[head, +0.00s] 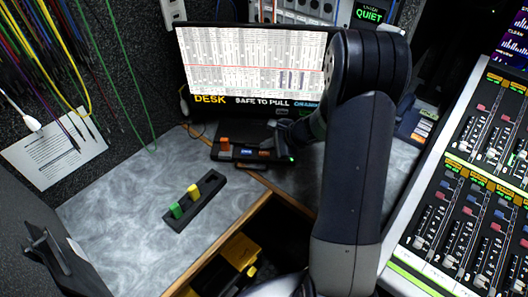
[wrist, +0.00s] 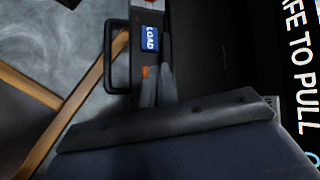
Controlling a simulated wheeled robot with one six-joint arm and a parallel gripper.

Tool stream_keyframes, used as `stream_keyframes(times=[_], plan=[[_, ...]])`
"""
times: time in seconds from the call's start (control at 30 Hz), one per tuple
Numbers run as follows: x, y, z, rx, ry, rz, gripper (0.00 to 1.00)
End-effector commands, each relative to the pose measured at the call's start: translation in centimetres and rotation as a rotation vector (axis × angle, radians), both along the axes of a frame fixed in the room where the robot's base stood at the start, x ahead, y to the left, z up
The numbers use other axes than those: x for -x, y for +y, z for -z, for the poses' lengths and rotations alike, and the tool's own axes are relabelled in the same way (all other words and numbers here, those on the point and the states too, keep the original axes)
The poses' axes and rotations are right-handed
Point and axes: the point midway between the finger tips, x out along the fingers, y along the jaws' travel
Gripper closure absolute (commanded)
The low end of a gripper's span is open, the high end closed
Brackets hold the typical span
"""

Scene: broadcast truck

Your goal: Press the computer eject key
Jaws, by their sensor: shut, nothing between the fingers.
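The computer unit is a flat black box (head: 229,134) on the desk below the monitor. Its front edge carries an orange part (head: 225,143) at left, a blue label (head: 246,152), a second orange part (head: 263,154) and a green light (head: 291,159). In the wrist view the blue label (wrist: 149,38) reads LOAD, and a small orange part (wrist: 146,71) shows beside the fingertips. My gripper (wrist: 160,70) is shut and empty, its tips at or just above this orange part; contact cannot be told. I cannot read any eject marking. In the head view my arm partly covers the unit's right side.
A monitor (head: 250,62) reading "SAFE TO PULL" stands behind the unit. A black holder (head: 208,205) with green and yellow pieces lies on the grey desk (head: 120,195). Mixing desks (head: 470,170) fill the right. Cables hang at upper left. The left desk is mostly clear.

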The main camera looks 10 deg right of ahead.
Motion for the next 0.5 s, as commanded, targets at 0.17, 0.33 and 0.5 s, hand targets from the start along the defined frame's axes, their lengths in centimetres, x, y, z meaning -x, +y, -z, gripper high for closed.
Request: stream_keyframes(times=[0.17,0.33,0.5], plan=[[0.0,0.0,-0.2,0.000,0.000,0.000,1.00],[0.0,0.0,-1.6,0.000,-0.001,0.000,1.00],[0.0,0.0,-3.4,0.000,-0.001,0.000,1.00]])
